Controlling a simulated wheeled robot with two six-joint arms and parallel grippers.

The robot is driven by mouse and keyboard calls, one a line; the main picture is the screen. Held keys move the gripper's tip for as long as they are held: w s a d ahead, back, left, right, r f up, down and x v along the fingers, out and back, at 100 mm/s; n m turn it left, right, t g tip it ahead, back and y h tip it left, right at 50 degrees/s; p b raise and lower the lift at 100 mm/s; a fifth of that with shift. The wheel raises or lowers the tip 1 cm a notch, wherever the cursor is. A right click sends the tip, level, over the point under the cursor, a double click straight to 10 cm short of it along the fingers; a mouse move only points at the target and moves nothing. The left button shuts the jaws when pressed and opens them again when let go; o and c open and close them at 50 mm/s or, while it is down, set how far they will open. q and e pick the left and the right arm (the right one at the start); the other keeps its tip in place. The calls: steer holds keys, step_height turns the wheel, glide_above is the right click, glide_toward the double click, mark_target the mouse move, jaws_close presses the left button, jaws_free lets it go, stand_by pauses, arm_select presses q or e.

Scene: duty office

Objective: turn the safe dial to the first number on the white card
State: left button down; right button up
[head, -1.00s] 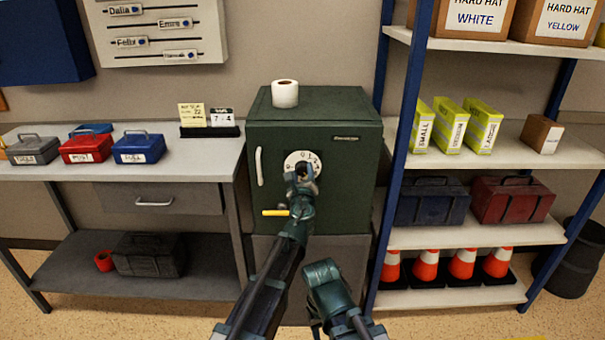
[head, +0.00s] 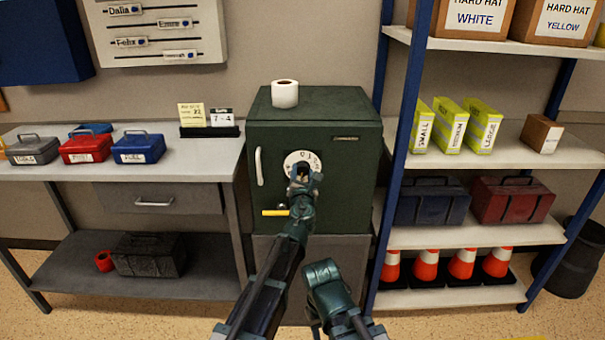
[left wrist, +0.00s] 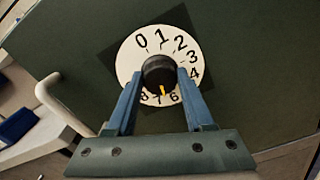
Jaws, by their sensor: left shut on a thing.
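The dark green safe (head: 350,200) stands between the bench and the shelf. Its white dial face (head: 290,160) is partly hidden by my left gripper (head: 304,178). In the left wrist view the dial face (left wrist: 128,62) shows numbers around a black knob (left wrist: 158,70). The yellow mark (left wrist: 163,90) on the knob points down at the 7. My left gripper (left wrist: 160,82) is shut on the knob, one finger on each side. The white card (head: 222,118) on the bench reads "7 - 4". My right arm is low in the head view; its gripper does not show.
A yellow note (head: 191,115) stands beside the card. A paper roll (head: 285,94) sits on the safe. The safe's pale handle (head: 259,167) is left of the dial. The blue shelf post (head: 398,170) is close on the right. Toolboxes (head: 138,147) stand on the bench.

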arm_select(q)
steer(key=shift+m, duration=1.6)
steer(key=shift+c, duration=1.4)
jaws_free()
